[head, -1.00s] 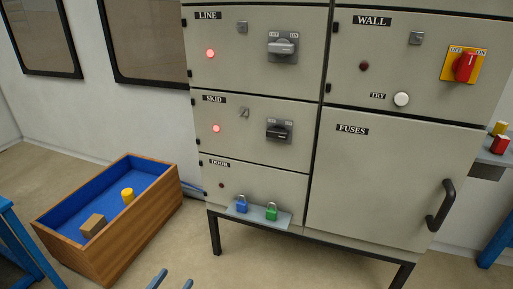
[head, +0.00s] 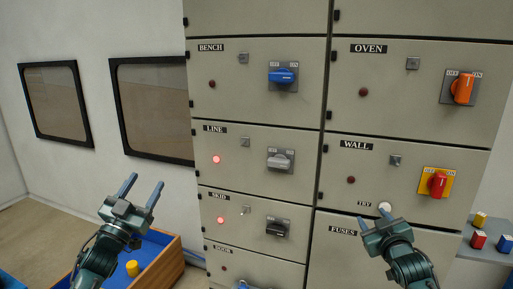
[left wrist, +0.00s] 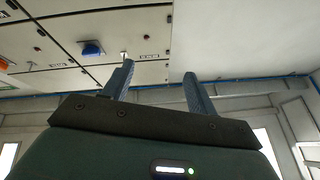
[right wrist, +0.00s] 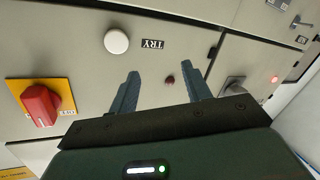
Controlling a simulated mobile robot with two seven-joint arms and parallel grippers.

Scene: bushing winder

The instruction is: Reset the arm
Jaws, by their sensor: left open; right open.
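My left gripper (head: 142,190) is raised in front of the wooden box at the lower left of the head view. Its fingers are apart with nothing between them, as the left wrist view (left wrist: 158,85) also shows. My right gripper (head: 370,217) is raised in front of the cabinet, by the WALL panel. Its fingers are apart and empty in the right wrist view (right wrist: 163,88). The white TRY button (head: 385,208) is just beyond the right fingertips in the head view. I cannot tell whether they touch it; in the right wrist view the button (right wrist: 116,41) appears clear of the fingers.
The grey cabinet (head: 258,108) carries a blue BENCH switch (head: 283,76), an orange OVEN switch (head: 462,88) and a red WALL switch (head: 437,184). LINE (head: 216,159) and SKID (head: 221,220) lamps glow red. A blue-lined wooden box (head: 172,262) stands left. A side shelf (head: 487,252) holds small blocks.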

